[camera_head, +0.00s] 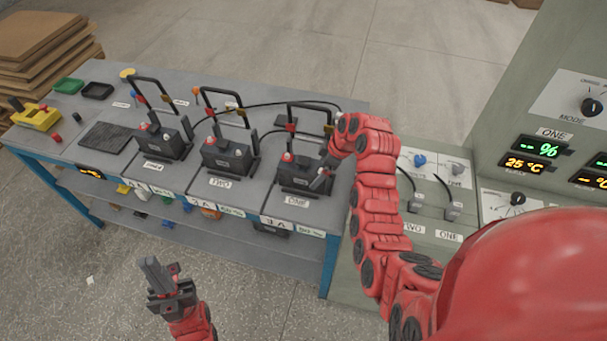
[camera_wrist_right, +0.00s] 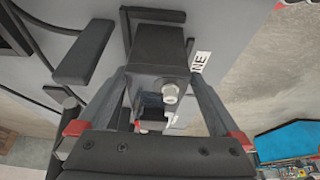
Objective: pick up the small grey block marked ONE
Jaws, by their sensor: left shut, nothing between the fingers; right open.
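On the pale green cabinet top in the head view, a small grey block (camera_head: 453,213) with a dark cable stands behind a ONE label (camera_head: 450,236). A similar grey block (camera_head: 415,204) stands at the TWO label. A dark battery (camera_head: 303,181) with a ONE label (camera_head: 297,201) sits on the bench. My right gripper (camera_head: 322,180) is at this battery's right side, partly hidden by its arm. In the right wrist view the gripper (camera_wrist_right: 160,88) is open, with dark battery parts and a bolt (camera_wrist_right: 170,94) between its fingers. My left gripper (camera_head: 158,275) is shut and empty, in front of the bench.
Two more dark batteries (camera_head: 228,156) (camera_head: 163,139) with upright handles stand leftward on the grey bench (camera_head: 262,205). Trays (camera_head: 97,90) and a yellow tool (camera_head: 38,117) lie at the far left. A panel with dials and displays (camera_head: 535,146) rises at the right.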

